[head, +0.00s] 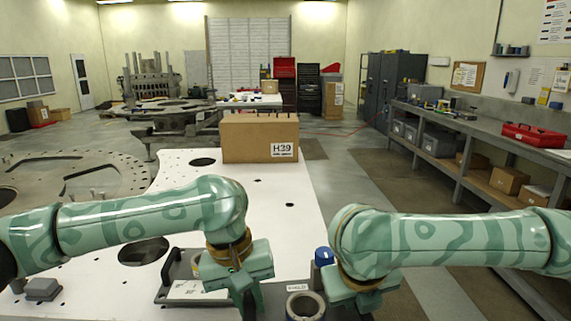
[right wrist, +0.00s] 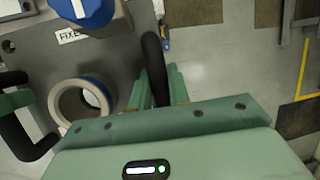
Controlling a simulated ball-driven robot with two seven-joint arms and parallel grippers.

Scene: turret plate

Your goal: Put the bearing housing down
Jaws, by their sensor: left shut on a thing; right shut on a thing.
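The bearing housing (right wrist: 112,52) is a grey metal block with a round bore, a blue-edged ring, a label reading "FIXE…" and black handles at both sides. In the head view its ring (head: 291,304) shows at the bottom edge, with a blue cap (head: 324,257) behind it. My left gripper (head: 249,300) is at its left side, shut on the left handle (right wrist: 22,140). My right gripper (right wrist: 164,88) is shut on the right handle (right wrist: 153,62). The housing's underside is hidden, so I cannot tell whether it touches anything.
A white-topped table (head: 270,235) with holes stretches ahead. A cardboard box (head: 258,138) marked H39 stands on its far part. A dark tray with a handle (head: 172,270) lies left of my left gripper. A workbench (head: 480,130) runs along the right wall. Floor lies right of the table.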

